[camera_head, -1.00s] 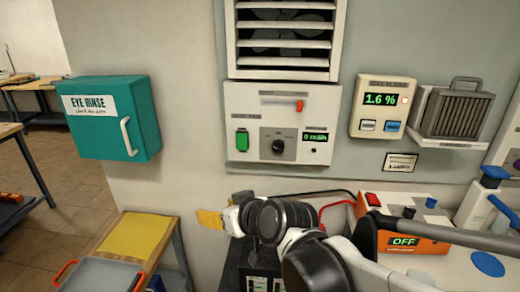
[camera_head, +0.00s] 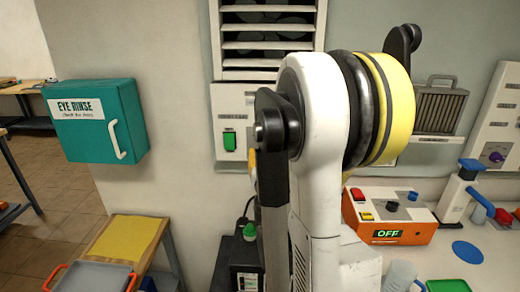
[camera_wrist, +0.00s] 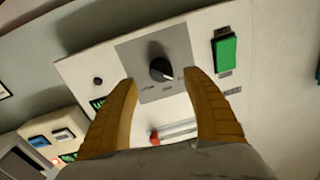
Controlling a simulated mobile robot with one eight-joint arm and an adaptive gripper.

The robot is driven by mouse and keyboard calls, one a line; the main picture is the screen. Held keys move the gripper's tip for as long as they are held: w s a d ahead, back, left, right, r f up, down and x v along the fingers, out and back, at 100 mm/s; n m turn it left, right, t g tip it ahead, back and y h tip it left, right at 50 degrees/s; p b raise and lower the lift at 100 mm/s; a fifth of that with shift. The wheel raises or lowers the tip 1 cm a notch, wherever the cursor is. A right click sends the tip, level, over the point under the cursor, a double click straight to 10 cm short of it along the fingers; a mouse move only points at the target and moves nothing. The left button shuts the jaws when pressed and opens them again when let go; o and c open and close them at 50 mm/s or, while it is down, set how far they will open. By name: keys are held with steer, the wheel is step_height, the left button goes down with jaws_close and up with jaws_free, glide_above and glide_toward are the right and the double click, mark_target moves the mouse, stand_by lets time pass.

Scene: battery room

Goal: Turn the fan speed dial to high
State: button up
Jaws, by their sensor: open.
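The fan speed dial (camera_wrist: 161,69) is a black knob with a pale pointer line on a grey square plate (camera_wrist: 133,52). The plate is on a white wall panel (camera_wrist: 82,70). I cannot tell how far the fingertips are from the knob, and no contact shows.
A teal eye rinse box (camera_head: 100,120) hangs left. An orange box reading OFF (camera_head: 390,222) stands on the bench at right.

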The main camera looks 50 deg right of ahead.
mark_target(265, 149)
steer(key=x, duration=0.5)
steer(key=shift+b, duration=0.3)
steer(key=shift+c, duration=0.2)
steer(key=c, duration=1.2)
